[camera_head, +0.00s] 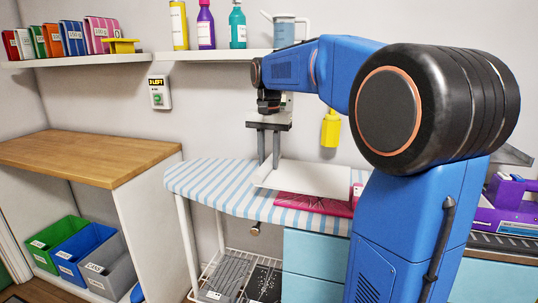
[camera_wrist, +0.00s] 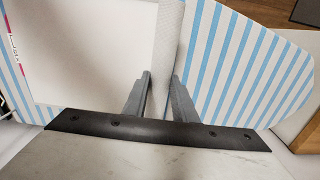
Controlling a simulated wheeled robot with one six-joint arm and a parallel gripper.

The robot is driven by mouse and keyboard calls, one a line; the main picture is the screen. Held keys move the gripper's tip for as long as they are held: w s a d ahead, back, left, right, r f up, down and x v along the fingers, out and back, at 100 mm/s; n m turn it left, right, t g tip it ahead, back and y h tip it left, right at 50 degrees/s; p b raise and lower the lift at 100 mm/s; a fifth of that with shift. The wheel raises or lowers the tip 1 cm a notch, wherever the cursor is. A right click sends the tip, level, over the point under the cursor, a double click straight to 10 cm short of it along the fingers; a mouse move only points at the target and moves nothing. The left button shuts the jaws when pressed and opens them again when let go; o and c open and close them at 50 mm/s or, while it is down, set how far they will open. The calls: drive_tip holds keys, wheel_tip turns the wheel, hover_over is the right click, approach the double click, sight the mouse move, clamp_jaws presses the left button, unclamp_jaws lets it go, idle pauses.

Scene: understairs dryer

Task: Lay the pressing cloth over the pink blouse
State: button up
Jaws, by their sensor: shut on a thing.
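The white pressing cloth (camera_head: 312,179) is a flat pale sheet above the striped ironing board (camera_head: 205,180). Its left edge turns up as a strip, and my gripper (camera_head: 269,165) is shut on that strip from above. In the wrist view the cloth (camera_wrist: 90,50) fills the left side, with the strip (camera_wrist: 168,45) running between my fingers (camera_wrist: 160,85). The pink blouse (camera_head: 308,204) lies on the board, showing in front of the cloth; the rest is hidden behind the cloth and my arm. I cannot tell whether the cloth touches the blouse.
A wooden counter (camera_head: 85,153) stands left, with green, blue and grey bins (camera_head: 105,264) below. A shelf (camera_head: 215,55) of bottles and a jug hangs above my gripper. A purple iron (camera_head: 505,205) is at right. The board's left end is bare.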

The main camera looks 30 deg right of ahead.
drive_tip(key=shift+f, duration=2.45)
drive_tip(key=o, duration=1.1)
drive_tip(key=shift+r, duration=0.15)
wheel_tip(320, 180, up, 17)
drive_tip(key=shift+r, duration=0.1)
